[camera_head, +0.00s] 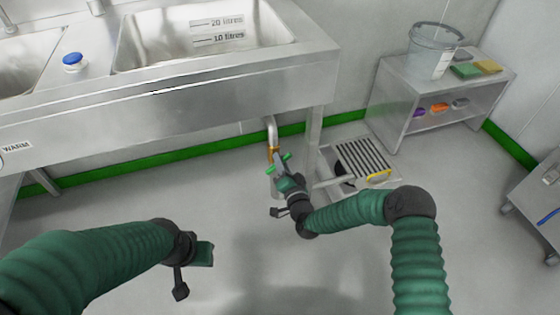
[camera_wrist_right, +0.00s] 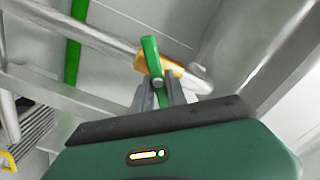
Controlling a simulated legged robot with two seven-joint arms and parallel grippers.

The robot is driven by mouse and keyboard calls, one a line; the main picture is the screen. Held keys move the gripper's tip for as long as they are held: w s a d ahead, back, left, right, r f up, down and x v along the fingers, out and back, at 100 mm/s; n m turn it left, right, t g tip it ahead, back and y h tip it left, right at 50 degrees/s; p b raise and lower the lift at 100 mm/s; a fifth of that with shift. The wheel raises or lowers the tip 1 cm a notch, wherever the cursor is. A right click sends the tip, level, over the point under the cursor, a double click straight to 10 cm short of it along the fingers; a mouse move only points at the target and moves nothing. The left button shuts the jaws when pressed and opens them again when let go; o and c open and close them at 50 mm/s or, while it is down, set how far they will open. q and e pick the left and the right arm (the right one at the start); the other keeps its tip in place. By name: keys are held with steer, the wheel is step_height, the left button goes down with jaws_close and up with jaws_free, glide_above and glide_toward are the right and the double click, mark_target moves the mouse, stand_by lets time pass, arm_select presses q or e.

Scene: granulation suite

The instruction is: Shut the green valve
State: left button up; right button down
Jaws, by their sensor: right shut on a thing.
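The green valve (camera_head: 285,157) is a small lever on a brass-coloured body on the drain pipe (camera_head: 271,130) under the sink. In the right wrist view the green handle (camera_wrist_right: 150,52) stands up across the brass body (camera_wrist_right: 163,65), at an angle to the metal pipe. My right gripper (camera_head: 283,168) is at the valve, and its jaws (camera_wrist_right: 158,92) are shut on the green handle. The gripper hides the lower part of the handle. My left gripper (camera_head: 200,255) hangs over the floor at lower left, away from the valve; its jaw gap is unclear.
The steel sink (camera_head: 190,85) stands above the valve, with a leg (camera_head: 313,130) just right of it. A floor drain grate (camera_head: 362,160) with a yellow edge lies to the right. A low shelf (camera_head: 395,100) holds a clear bucket (camera_head: 432,52). Open floor lies in front.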

steer(key=m, duration=0.3)
steer(key=shift+d+f+m, duration=0.15)
steer(key=shift+f+m, duration=0.35)
steer(key=shift+m, duration=1.7)
steer(key=c, duration=1.3)
jaws_free()
steer(key=shift+d+f, duration=0.1)
